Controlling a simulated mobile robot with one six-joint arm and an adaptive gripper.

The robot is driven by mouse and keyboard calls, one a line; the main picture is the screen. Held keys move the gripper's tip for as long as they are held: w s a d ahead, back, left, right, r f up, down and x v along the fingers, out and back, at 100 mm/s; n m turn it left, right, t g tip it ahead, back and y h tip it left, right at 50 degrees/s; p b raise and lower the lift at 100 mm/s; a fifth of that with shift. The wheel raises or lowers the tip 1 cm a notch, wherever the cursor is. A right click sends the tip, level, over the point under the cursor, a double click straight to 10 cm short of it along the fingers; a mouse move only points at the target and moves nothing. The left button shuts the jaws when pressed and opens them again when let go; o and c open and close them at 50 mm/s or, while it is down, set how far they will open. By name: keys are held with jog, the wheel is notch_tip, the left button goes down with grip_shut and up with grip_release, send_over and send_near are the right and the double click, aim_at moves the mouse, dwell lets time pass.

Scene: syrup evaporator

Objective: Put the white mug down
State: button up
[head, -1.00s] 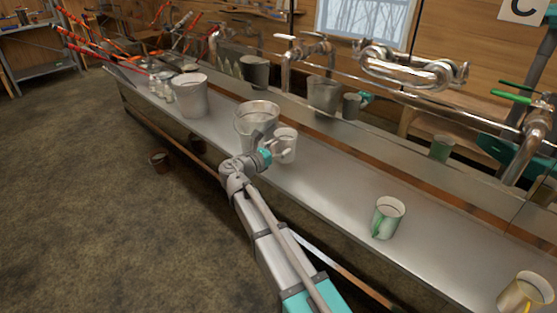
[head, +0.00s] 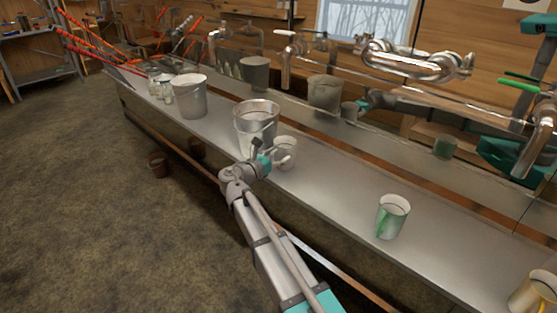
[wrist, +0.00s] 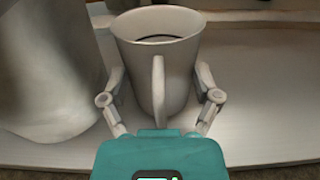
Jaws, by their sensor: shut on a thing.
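The white mug (head: 287,150) is upright at the near edge of the metal counter, just right of a metal bucket. In the wrist view the mug (wrist: 159,60) fills the middle, with its handle facing me. My gripper (head: 272,158) is shut on it, and in the wrist view its fingers (wrist: 160,98) lie on either side of the body. The mug's base is low over the counter surface; I cannot tell whether it touches. Part of the mug is hidden behind my gripper in the head view.
The metal bucket (head: 256,125) stands close on the mug's left. A white mug with a green handle (head: 392,217) and one with a yellow handle (head: 531,291) stand to the right. Another bucket (head: 188,97) and jars (head: 163,88) are farther left. The counter (head: 335,190) between the mugs is clear.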

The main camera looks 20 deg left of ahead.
jog(key=shift+f, duration=0.1)
dwell(0.3)
jog(key=o, duration=1.1)
jog(key=shift+o, duration=0.2)
jog(key=v, duration=1.2)
